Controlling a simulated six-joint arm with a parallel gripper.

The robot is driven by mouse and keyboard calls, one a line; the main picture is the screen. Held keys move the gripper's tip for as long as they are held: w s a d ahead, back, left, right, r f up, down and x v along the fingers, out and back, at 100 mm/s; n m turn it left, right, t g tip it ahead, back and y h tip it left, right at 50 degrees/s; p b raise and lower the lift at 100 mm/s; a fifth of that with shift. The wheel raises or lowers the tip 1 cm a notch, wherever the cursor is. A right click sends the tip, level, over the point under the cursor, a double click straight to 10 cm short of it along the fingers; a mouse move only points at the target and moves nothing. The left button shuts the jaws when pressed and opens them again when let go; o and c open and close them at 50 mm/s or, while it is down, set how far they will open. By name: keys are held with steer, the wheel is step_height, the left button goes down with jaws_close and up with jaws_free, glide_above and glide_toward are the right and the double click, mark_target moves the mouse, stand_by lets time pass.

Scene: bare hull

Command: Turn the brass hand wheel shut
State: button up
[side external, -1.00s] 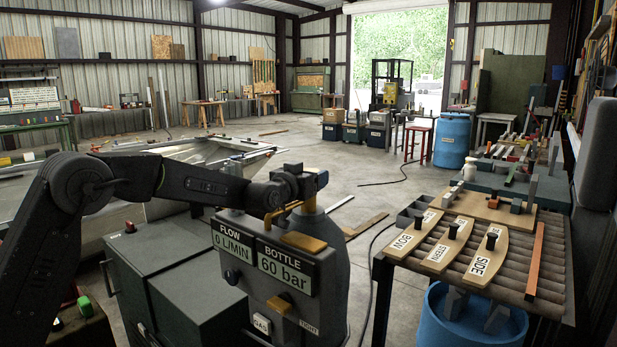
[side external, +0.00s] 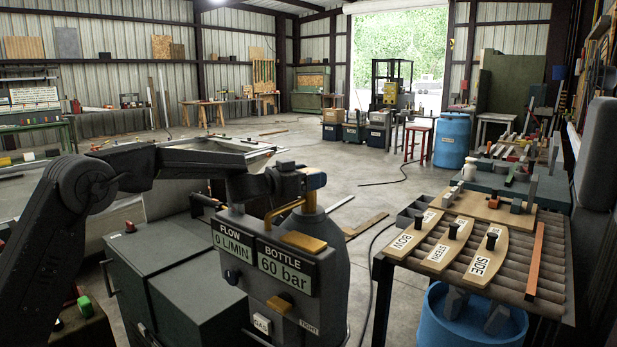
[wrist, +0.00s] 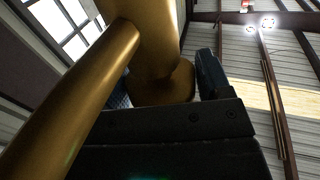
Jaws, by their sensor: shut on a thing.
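The brass hand wheel shows in the side external view as a bent brass bar (side external: 284,211) at the top of the grey bottle unit, partly hidden by my wrist. In the wrist view, thick brass tubes of the wheel (wrist: 75,95) fill the upper left and middle. My gripper (side external: 316,181) is at the top of the bottle, with a blue finger at its right side. In the wrist view its dark blue fingers (wrist: 165,90) stand on either side of a brass part, shut on it. The exact contact is hidden.
Panels read FLOW 0 L/MIN (side external: 231,238) and BOTTLE 60 bar (side external: 285,266). Dark cabinets (side external: 165,275) stand to the left. A slatted table (side external: 500,245) with labelled wooden boards stands right.

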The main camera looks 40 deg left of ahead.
steer(key=shift+r+m+h, duration=0.3)
steer(key=shift+h, duration=0.2)
steer(key=o, duration=0.9)
steer(key=shift+f, duration=0.2)
steer(key=shift+n+y, duration=0.4)
steer(key=shift+y, duration=0.3)
steer(key=shift+f+n+t+y, duration=0.1)
steer(key=shift+n+t+y, duration=0.2)
steer(key=shift+n+y, duration=0.95)
steer(key=shift+d+n+y, duration=0.1)
steer(key=shift+n+y, duration=0.85)
steer(key=shift+y, duration=0.85)
steer(key=shift+n+y, duration=0.9)
steer(key=shift+y, duration=0.85)
